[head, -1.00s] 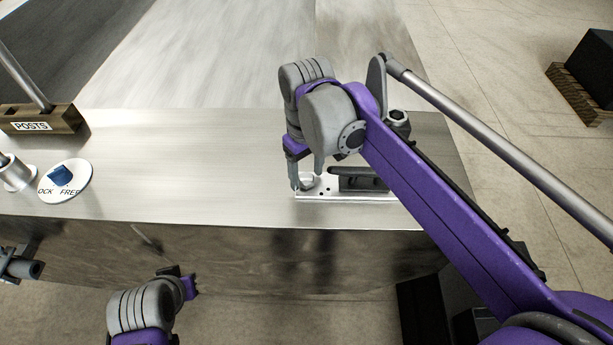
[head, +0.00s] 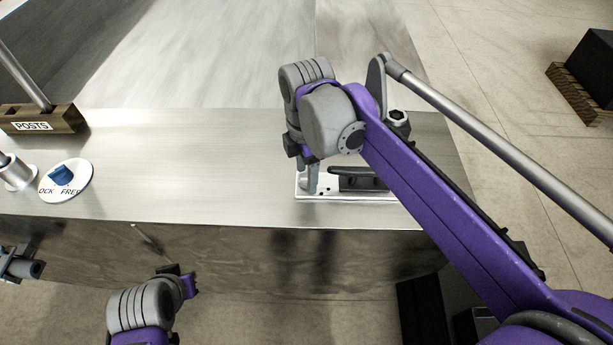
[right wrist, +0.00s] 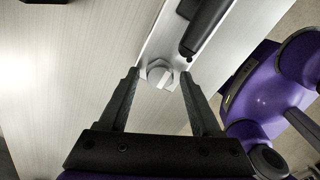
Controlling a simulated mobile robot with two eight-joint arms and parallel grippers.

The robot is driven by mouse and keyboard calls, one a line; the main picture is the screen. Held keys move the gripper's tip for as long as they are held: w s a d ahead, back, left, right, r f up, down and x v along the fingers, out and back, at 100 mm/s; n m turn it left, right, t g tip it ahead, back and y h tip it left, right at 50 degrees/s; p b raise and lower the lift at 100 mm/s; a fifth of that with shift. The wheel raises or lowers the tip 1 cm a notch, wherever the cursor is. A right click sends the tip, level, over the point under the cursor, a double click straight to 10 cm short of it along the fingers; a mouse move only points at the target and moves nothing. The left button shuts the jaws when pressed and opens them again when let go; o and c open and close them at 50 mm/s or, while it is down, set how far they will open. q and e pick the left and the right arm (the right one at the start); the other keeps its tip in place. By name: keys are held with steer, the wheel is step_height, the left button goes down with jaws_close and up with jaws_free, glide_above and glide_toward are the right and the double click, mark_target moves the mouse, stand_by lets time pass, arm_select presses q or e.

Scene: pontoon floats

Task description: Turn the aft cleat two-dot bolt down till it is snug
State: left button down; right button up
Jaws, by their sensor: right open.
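The aft cleat is a dark bar (head: 358,180) on a pale plate (head: 342,196) near the deck's front edge. In the right wrist view, a grey hex bolt head (right wrist: 160,73) sits on the plate by the end of the dark cleat bar (right wrist: 204,26). My right gripper (right wrist: 159,77) is open, with one finger on each side of this bolt head. In the head view, my right gripper (head: 313,189) points down at the plate's left end and largely hides the bolt.
A round LOCK/FREE dial (head: 67,190) with a blue knob is on the deck at left. A wooden POSTS block (head: 42,119) holds a grey post behind it. Another hex-topped fitting (head: 398,118) stands behind the cleat. The deck between dial and cleat is clear.

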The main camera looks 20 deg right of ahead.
steer(key=n, duration=1.2)
steer(key=shift+a, duration=0.1)
steer(key=shift+n, duration=0.7)
jaws_close()
steer(key=m, duration=0.8)
steer(key=shift+m, duration=0.3)
steer(key=m, duration=0.3)
steer(key=shift+m, duration=0.3)
